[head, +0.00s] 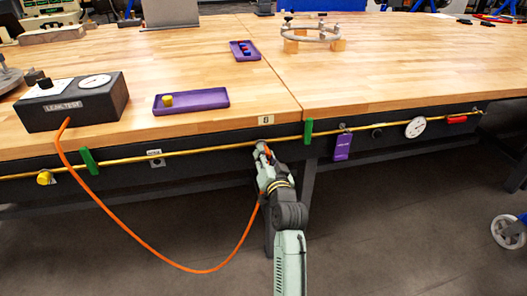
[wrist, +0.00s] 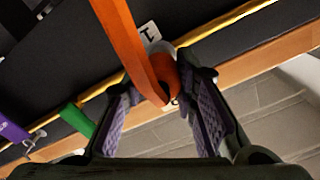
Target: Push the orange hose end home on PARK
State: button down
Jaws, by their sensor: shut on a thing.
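The orange hose (head: 133,250) runs from the leak test box (head: 75,103), loops low in front of the bench and rises to my gripper (head: 262,150). In the wrist view my gripper (wrist: 166,95) is shut on the orange hose end (wrist: 163,75), at the bench's dark front face. A pale round part shows just behind the hose end; I cannot tell whether they are joined. A white label marked 1 (wrist: 150,32) is beside it. Left of my gripper, a small port (head: 158,164) sits under a white label (head: 154,153), too small to read surely.
A yellow pipe (head: 210,149) runs along the bench front. Green tags (head: 89,161) (head: 308,131), a purple tag (head: 342,147), a gauge (head: 415,128) and a yellow knob (head: 45,178) are along it. A purple tray (head: 191,101) lies on the bench top. The floor in front is clear.

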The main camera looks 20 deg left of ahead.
jog(key=shift+s+d, duration=0.3)
jog(key=shift+s, duration=0.1)
jog(key=shift+v, duration=1.35)
jog(key=shift+s+a, duration=0.1)
jog(key=shift+s, duration=0.05)
